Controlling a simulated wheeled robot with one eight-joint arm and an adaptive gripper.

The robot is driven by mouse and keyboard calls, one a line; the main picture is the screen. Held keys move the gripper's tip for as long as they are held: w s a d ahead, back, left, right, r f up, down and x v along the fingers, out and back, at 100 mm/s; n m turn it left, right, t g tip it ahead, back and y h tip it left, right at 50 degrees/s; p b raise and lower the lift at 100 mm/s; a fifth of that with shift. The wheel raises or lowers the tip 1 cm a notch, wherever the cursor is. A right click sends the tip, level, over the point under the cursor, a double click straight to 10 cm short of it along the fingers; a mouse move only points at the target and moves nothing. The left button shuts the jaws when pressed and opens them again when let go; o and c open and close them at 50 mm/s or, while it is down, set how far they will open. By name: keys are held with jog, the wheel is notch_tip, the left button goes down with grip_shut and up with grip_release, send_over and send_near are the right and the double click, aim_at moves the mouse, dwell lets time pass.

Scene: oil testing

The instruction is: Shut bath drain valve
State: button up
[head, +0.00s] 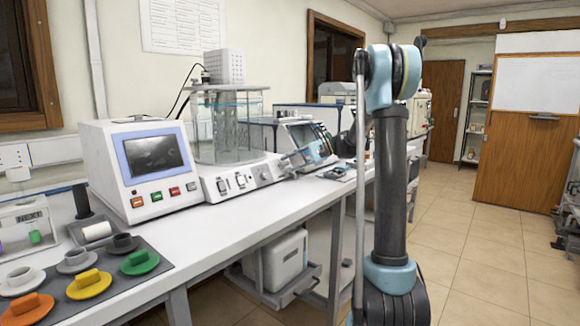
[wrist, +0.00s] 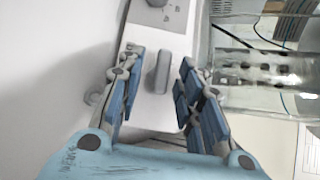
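The bath is a clear glass vessel (head: 215,128) on a white base (head: 235,195) with knobs on its front. In the wrist view the base (wrist: 150,105) and part of the glass vessel (wrist: 260,98) show. A grey elongated handle (wrist: 162,72), which looks like the drain valve, sticks out from the base there. My gripper (head: 300,158) is at the right end of the base in the head view. In the wrist view my gripper (wrist: 155,80) is open, with blue-padded fingers on either side of the handle and visible gaps to both. The handle cannot be made out in the head view.
A white instrument with a screen (head: 154,155) stands left of the bath. Coloured lidded items, such as a yellow one (head: 89,285), lie on a dark mat at front left. Other equipment (head: 300,133) stands behind my gripper. The bench front between (head: 225,240) is clear.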

jog(key=v, duration=1.2)
jog(key=shift+f, duration=0.1)
